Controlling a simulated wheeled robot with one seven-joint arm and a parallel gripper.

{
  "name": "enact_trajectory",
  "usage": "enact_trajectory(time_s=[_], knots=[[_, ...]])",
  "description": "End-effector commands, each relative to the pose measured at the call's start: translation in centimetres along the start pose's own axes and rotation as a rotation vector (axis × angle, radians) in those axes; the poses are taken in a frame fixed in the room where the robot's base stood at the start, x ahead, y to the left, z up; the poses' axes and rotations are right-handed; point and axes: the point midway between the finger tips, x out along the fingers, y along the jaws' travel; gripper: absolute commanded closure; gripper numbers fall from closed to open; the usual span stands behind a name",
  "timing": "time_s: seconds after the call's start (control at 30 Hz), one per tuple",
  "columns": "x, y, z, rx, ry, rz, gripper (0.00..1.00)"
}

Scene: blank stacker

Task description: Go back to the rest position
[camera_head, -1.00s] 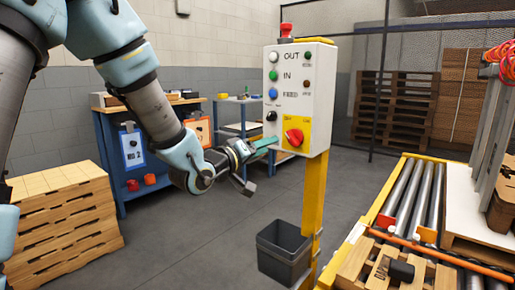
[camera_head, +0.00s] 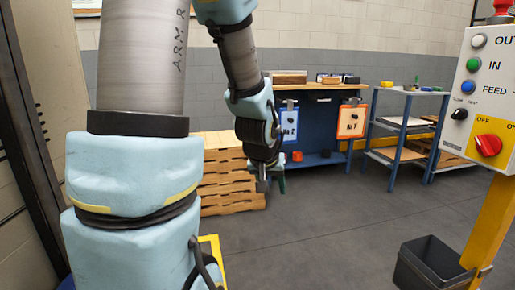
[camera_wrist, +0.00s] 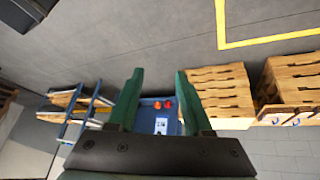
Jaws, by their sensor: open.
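My gripper (camera_head: 270,180) hangs low on my arm in the head view, in front of the blue workbench and beside the stacked pallets. In the wrist view its two green fingers (camera_wrist: 158,95) stand apart with nothing between them, so it is open and empty. The control box (camera_head: 485,95) with its coloured buttons and red knob is at the right edge of the head view, well apart from my gripper.
Stacked wooden pallets (camera_head: 230,190) stand behind my arm. A blue workbench (camera_head: 325,120) and a blue-framed shelf (camera_head: 408,122) stand along the wall. A dark bin (camera_head: 430,265) sits by the yellow post (camera_head: 490,225). The grey floor (camera_head: 330,235) between is clear.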

Motion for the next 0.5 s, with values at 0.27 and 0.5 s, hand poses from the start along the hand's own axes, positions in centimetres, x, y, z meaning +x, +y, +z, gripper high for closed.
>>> enact_trajectory(time_s=[0.27,0.5], knots=[[-4.6,-7.9,9.1,-0.096,-0.333,-0.115,0.5],[-9.6,-7.9,8.0,-0.105,-0.383,-0.112,0.5]])
